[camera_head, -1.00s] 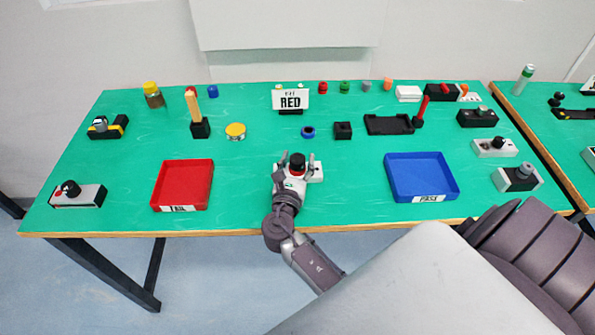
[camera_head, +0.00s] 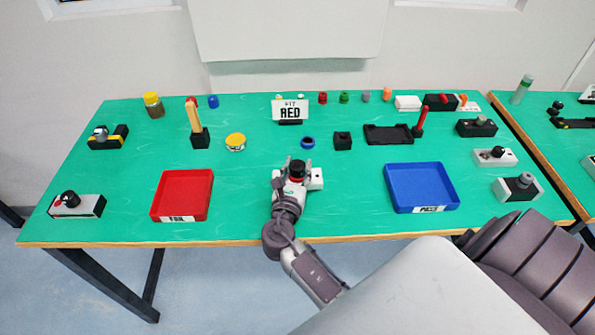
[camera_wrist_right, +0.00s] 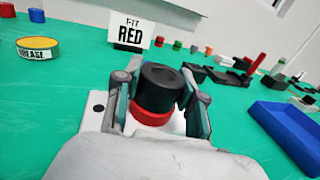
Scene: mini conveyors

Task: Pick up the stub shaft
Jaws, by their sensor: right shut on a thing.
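The stub shaft (camera_head: 297,168) looks like an upright black cylinder with a hollow top and a red band below. It also shows in the right wrist view (camera_wrist_right: 160,88). My right gripper (camera_head: 294,171) has one finger on each side of it and is shut on it. My left gripper is out of view.
A red FAIL tray (camera_head: 209,192) stands to the left and a blue PASS tray (camera_head: 388,182) to the right. A FIT RED sign (camera_head: 290,110) stands behind. A blue ring (camera_head: 308,143) and a small black block (camera_head: 343,141) lie beyond the gripper.

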